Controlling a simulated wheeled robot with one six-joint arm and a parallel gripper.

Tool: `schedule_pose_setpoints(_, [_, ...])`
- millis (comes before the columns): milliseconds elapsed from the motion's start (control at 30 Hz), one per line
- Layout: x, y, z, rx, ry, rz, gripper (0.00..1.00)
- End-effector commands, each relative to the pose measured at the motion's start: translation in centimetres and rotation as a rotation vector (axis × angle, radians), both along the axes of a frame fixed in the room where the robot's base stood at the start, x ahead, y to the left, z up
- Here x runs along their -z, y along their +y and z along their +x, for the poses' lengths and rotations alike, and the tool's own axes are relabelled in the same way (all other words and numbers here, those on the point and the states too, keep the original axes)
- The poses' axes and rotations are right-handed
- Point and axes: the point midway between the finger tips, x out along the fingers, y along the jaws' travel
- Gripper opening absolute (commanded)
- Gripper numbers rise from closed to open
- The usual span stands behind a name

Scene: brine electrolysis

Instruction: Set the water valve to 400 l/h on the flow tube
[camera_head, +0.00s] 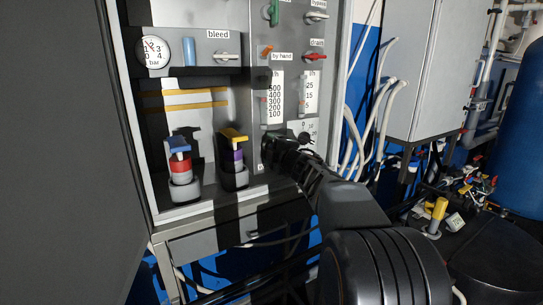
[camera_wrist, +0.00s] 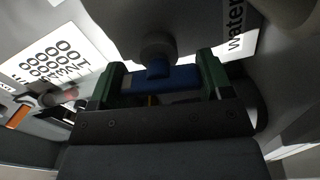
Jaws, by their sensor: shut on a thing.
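The water flow tube's scale (camera_head: 273,98) runs from 100 to 500 on the grey panel in the head view. Its numbers also show, turned over, at the left of the wrist view (camera_wrist: 45,62). A small reddish spot (camera_wrist: 70,94) shows in the tube there; I cannot read its level. The water valve's blue handle (camera_wrist: 170,79) is in the wrist view, near the "water" label (camera_wrist: 236,28). My gripper (camera_wrist: 158,80) is shut on this handle, with green fingers at both ends. In the head view my gripper (camera_head: 277,139) is just below the scale and hides the valve.
A second scale (camera_head: 309,92) stands to the right. Valves labelled bleed (camera_head: 227,57), bypass (camera_head: 316,15) and drain (camera_head: 315,56) are above. Two dosing units, red (camera_head: 180,168) and purple (camera_head: 238,158), stand left of my gripper. White hoses (camera_head: 388,115) hang at the right.

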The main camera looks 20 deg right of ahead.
Motion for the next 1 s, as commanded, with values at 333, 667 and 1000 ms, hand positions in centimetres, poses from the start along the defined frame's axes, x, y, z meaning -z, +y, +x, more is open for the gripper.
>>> schedule_pose_setpoints(333, [0.3, 0.01, 0.0, 0.0, -0.021, -0.196, 0.49])
schedule_pose_setpoints(667, [0.21, 0.03, 0.01, 0.0, -0.029, -0.264, 0.49])
schedule_pose_setpoints(1000, [0.18, 0.03, 0.01, -0.001, -0.03, -0.269, 0.49])
